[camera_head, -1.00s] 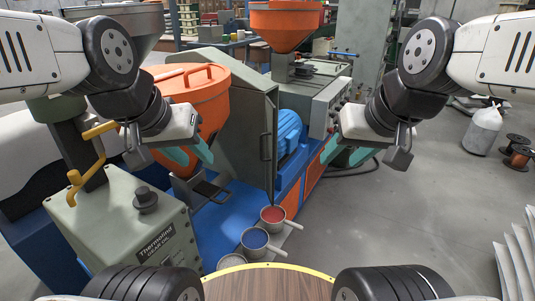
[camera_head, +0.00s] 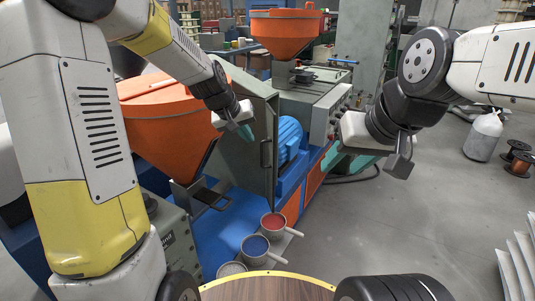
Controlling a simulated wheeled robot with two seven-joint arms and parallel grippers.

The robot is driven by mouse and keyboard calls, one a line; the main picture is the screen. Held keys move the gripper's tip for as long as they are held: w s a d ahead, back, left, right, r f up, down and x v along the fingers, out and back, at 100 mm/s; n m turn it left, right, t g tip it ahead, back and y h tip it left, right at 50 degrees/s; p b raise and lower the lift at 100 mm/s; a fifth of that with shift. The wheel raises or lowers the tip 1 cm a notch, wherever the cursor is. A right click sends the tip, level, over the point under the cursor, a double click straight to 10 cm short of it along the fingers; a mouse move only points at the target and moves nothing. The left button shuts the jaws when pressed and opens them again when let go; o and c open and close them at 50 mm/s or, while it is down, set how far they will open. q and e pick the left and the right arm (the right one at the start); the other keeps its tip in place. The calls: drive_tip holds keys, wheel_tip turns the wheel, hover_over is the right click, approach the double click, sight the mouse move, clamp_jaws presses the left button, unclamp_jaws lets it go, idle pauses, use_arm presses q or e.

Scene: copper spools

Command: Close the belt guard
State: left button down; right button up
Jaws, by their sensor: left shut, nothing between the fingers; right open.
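The belt guard (camera_head: 245,140) is a grey-green hinged panel with an upright handle (camera_head: 265,152) near its right edge. It stands open, and the blue motor (camera_head: 288,138) shows beside it. My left gripper (camera_head: 246,131) is shut and empty, with its teal fingertips in front of the guard's face in the picture, left of the handle. I cannot tell whether it touches the panel. My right gripper (camera_head: 332,162) is open and empty, right of the motor and the guard, its fingers partly hidden by its own body.
An orange hopper (camera_head: 165,125) stands left of the guard. Pots of red (camera_head: 273,222) and blue (camera_head: 255,245) granules sit below it.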

use_arm(q)
drive_tip(key=n, duration=0.1)
approach(272, 164)
drive_tip(key=shift+h, duration=0.3)
drive_tip(key=x, duration=0.4)
drive_tip(key=shift+a+f, duration=0.1)
drive_tip(key=shift+f, duration=0.2)
